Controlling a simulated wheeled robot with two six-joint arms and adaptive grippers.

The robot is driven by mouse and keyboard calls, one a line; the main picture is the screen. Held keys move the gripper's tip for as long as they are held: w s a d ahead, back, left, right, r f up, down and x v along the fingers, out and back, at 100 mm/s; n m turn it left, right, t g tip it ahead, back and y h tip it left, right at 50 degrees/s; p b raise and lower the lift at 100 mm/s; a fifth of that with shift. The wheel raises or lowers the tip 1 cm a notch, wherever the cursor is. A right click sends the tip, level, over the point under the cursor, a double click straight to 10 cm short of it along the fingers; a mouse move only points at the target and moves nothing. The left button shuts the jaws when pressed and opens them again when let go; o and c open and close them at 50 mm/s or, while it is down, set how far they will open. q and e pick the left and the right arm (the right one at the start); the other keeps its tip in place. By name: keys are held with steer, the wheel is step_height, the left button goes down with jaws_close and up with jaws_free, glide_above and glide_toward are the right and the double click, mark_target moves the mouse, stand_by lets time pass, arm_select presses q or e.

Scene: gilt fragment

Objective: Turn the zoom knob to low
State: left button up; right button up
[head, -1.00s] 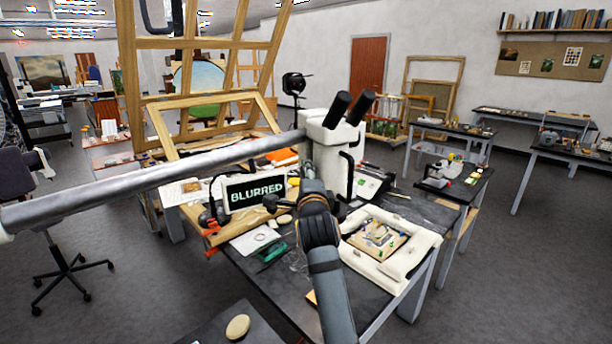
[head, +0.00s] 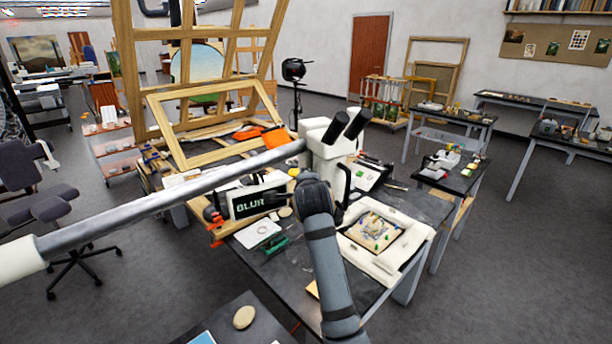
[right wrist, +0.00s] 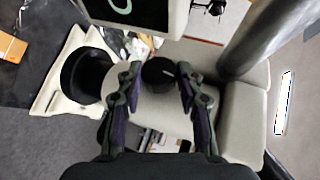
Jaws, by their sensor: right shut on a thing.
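The cream microscope head (head: 333,158) with two black eyepieces hangs on a silver boom (head: 170,187). My right gripper (right wrist: 159,84) is shut on the zoom knob (right wrist: 158,72), a dark round knob with a white mark on the side of the pale microscope body (right wrist: 165,104). One finger lies on each side of it. In the head view my right wrist hides the knob and fingertips. The display (head: 247,204) behind them shows "BLUR", with the rest covered. My left gripper is in neither view.
The black table (head: 420,204) holds a white padded frame (head: 405,254) around a fragment. An orange cloth (head: 262,137) and a wooden easel (head: 150,100) are behind. The boom crosses the left side. A large black cylinder (right wrist: 86,72) sits left of my fingers.

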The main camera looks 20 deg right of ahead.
steer(key=shift+g, duration=0.8)
stand_by(0.4)
steer(key=o, duration=1.2)
steer(key=shift+w, duration=0.1)
